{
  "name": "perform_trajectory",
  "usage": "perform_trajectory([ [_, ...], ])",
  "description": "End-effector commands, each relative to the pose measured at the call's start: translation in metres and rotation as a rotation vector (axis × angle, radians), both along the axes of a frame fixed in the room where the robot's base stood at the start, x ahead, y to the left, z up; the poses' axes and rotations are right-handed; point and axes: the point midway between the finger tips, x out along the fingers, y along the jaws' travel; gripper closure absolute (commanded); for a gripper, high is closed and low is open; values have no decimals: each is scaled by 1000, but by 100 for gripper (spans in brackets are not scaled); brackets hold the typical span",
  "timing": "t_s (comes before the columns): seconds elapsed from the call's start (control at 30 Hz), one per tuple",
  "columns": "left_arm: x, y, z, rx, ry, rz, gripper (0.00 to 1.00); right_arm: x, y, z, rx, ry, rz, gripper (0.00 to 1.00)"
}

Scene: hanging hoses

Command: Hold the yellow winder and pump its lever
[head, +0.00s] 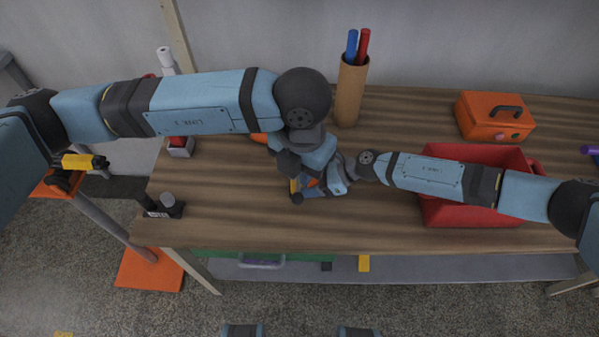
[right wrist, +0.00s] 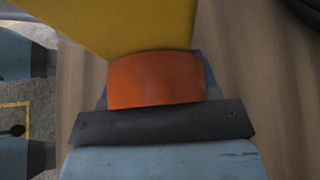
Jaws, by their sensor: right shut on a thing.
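The yellow winder shows as a broad yellow face (right wrist: 125,25) at the top of the right wrist view, against an orange pad and dark bar at my right gripper (right wrist: 154,62). My right gripper is shut on it. My left gripper (head: 302,187) points down there, close beside the right one. Its fingers are too small and overlapped to tell open from shut. The winder's lever cannot be made out.
On the wooden table (head: 220,220), a red bin (head: 470,213) stands right, partly behind my right arm. A small black stand (head: 166,207) is left; the front strip is clear.

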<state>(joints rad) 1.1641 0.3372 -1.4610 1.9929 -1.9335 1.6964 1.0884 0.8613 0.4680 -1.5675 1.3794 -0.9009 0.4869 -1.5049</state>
Motion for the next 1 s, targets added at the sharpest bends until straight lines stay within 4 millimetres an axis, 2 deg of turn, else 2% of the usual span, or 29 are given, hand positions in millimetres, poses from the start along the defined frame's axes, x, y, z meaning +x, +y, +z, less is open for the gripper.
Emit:
perform_trajectory([
  [0.03, 0, 0, 0, 0, 0, 0, 85, 0, 0, 0, 0, 0, 0, 43],
  [0.13, 0, 0, 0, 0, 0, 0, 85, 0, 0, 0, 0, 0, 0, 19],
  [0.17, 0, 0, 0, 0, 0, 0, 85, 0, 0, 0, 0, 0, 0, 15],
  [0.43, 0, 0, 0, 0, 0, 0, 85, 0, -1, 0, 0, 0, 0, 15],
  [0.57, 0, 0, 0, 0, 0, 0, 85, 0, -10, 5, -1, -1, -2, 15],
  [1.0, 0, 0, 0, 0, 0, 0, 85, 0, -86, 46, -1, -1, -2, 15],
])
